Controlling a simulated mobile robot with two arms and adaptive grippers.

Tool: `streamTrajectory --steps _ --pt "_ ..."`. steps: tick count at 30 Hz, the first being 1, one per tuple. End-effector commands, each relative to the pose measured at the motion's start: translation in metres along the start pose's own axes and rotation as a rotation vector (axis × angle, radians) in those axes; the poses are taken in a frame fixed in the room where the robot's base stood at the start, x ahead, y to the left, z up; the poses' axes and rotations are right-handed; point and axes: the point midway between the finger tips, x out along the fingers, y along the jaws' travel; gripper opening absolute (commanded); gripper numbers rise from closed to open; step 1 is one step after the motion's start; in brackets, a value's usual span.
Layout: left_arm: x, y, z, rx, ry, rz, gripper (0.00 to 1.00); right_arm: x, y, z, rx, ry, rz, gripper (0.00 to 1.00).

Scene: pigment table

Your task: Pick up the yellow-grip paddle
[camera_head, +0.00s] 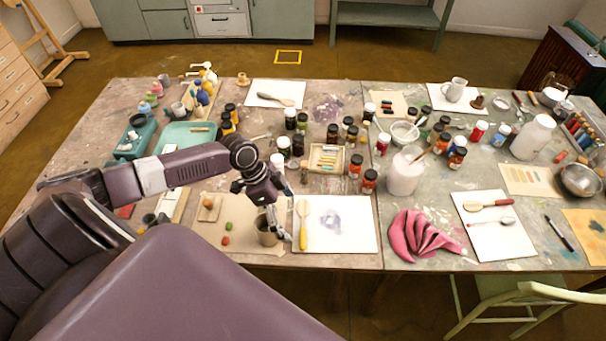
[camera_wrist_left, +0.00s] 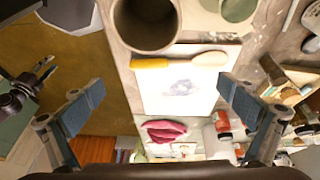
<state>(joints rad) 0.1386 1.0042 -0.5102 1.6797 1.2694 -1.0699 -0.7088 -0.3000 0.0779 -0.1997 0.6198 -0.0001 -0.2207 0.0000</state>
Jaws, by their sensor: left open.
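The yellow-grip paddle (camera_head: 303,226) lies at the left edge of a white sheet, pale spoon-like end away from me and yellow grip toward the table's front edge. In the left wrist view the paddle (camera_wrist_left: 180,61) lies crosswise, yellow grip at left, beyond the fingertips. My left gripper (camera_head: 270,208) hangs just left of the paddle, above the table, next to a metal cup. In the wrist view the left gripper (camera_wrist_left: 162,104) has its two fingers wide apart with nothing between them.
The metal cup (camera_head: 268,232) stands close left of the paddle and shows large in the wrist view (camera_wrist_left: 147,24). The white sheet (camera_head: 350,235) has a grey smudge. A pink cloth (camera_head: 422,236) lies to the right. Jars and a crayon box (camera_head: 326,158) stand behind.

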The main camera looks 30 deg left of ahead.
Motion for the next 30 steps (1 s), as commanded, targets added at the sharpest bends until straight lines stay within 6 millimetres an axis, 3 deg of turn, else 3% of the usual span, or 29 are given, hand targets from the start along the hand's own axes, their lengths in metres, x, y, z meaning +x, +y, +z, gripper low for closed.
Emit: streamTrajectory --steps 21,30 --pt "0.070 -0.004 0.005 -0.003 0.003 0.001 1.00 -0.026 0.004 -0.001 -0.002 -0.001 0.004 0.40" --pt "0.075 -0.004 0.006 -0.002 0.001 0.001 1.00 -0.026 0.003 -0.001 -0.002 -0.001 0.003 0.40"
